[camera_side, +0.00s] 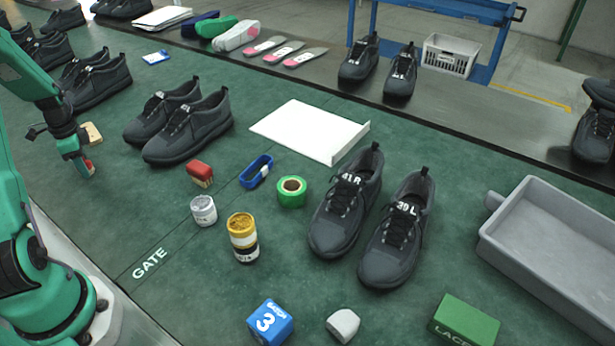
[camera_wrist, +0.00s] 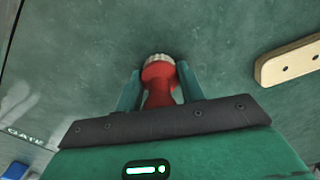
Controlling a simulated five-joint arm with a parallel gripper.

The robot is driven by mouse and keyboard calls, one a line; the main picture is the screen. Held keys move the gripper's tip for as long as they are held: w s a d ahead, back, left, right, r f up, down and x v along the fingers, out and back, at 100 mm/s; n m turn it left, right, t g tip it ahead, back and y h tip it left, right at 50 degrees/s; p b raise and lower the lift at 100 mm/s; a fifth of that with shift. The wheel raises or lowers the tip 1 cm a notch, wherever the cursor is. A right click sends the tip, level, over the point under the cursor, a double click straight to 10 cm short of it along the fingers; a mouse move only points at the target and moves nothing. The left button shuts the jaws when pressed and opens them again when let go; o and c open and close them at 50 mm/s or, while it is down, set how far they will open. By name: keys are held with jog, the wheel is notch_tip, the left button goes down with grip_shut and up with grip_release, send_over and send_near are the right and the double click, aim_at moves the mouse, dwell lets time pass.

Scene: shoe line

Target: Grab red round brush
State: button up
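The red round brush (camera_wrist: 158,85) is between the two fingers of my gripper (camera_wrist: 158,78) in the wrist view. It has a red handle and a pale ribbed end that points away from the palm. The fingers are close along both sides of the handle; I cannot tell whether they press on it.
A wooden block (camera_wrist: 290,60) lies near my gripper, also in the side view (camera_side: 93,133). Dark shoes (camera_side: 180,122) stand to the right. A grey tray (camera_side: 490,240) is at far right.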

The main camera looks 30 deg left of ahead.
jog(key=shift+c, duration=1.2)
jog(key=shift+r, duration=0.1)
jog(key=shift+r, duration=0.9)
notch_tip(320, 180, up, 2)
jog(key=shift+w+r, duration=0.1)
jog(key=shift+r, duration=0.15)
jog(key=w+d+r, duration=0.5)
jog(key=d+r, duration=0.1)
jog(key=d, duration=0.4)
jog(key=shift+d+r, duration=0.25)
